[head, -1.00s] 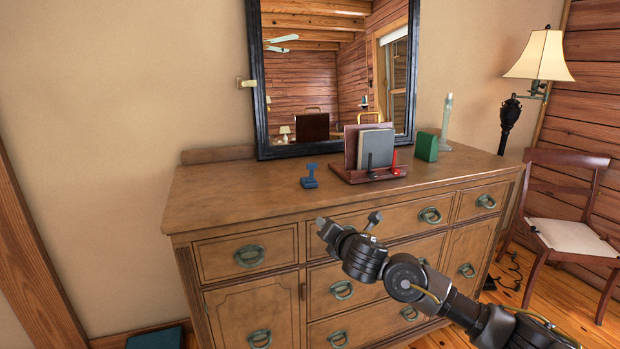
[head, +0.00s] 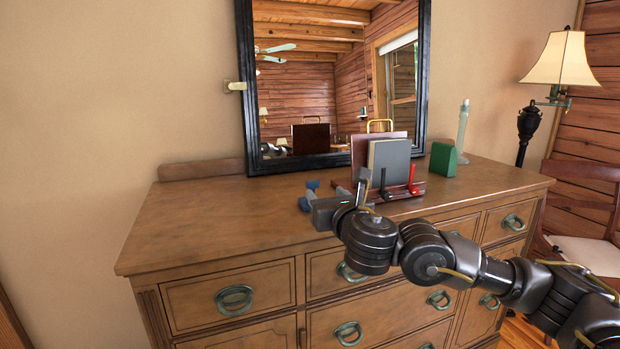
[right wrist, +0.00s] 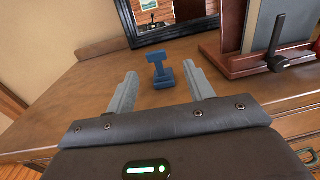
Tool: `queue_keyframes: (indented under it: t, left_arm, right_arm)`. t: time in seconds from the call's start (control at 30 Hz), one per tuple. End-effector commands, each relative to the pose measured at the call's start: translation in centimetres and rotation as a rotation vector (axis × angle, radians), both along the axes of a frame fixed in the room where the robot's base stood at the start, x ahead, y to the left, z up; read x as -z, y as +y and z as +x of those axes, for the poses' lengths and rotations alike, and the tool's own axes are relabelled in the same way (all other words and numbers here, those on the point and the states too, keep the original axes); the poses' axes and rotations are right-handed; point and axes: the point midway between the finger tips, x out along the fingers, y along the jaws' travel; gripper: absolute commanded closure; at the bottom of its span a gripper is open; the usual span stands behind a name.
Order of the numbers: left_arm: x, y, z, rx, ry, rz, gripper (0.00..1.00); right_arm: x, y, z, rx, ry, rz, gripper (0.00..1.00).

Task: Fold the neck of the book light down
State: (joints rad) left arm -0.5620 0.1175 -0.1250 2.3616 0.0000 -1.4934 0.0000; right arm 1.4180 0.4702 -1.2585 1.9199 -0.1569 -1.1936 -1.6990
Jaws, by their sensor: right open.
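The blue book light (head: 304,203) stands on the dresser top, left of the book rack, and is partly hidden by my right gripper in the head view. In the right wrist view the book light (right wrist: 158,70) shows a block base, an upright neck and a crosswise head on top. My right gripper (head: 336,197) is open and empty at the dresser's front part. Its two fingers point toward the light, which appears between them and a little beyond the tips; I see no contact. My left gripper is out of view.
A dark red book rack (head: 412,189) with a grey book (head: 389,163) stands close to the right of the gripper. A green block (head: 443,160) and a pale bottle-like object (head: 463,125) stand farther right. A black-framed mirror (head: 241,90) is behind. The dresser's left top (head: 200,215) is clear.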

Motion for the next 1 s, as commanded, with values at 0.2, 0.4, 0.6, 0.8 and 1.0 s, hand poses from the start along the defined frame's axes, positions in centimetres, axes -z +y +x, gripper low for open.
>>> queue_keyframes:
  t: [0.2, 0.4, 0.6, 0.8, 1.0]
  left_arm:
    - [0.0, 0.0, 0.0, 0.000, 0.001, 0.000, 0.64]
    - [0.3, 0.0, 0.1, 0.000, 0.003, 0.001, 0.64]
    - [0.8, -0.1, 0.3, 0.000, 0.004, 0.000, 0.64]
    - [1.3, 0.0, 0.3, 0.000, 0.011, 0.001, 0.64]
    - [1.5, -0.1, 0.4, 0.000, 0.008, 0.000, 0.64]
  right_arm:
    - [0.0, 1.1, 1.4, -0.010, 0.001, 0.002, 0.47]
    - [-0.1, 1.9, 5.0, -0.008, 0.001, 0.002, 0.47]
    - [-0.1, 2.6, 8.2, -0.006, 0.000, 0.002, 0.47]
    - [0.0, 2.9, 10.1, -0.006, 0.001, 0.002, 0.47]
    - [0.0, 3.1, 10.5, -0.007, 0.000, 0.002, 0.47]
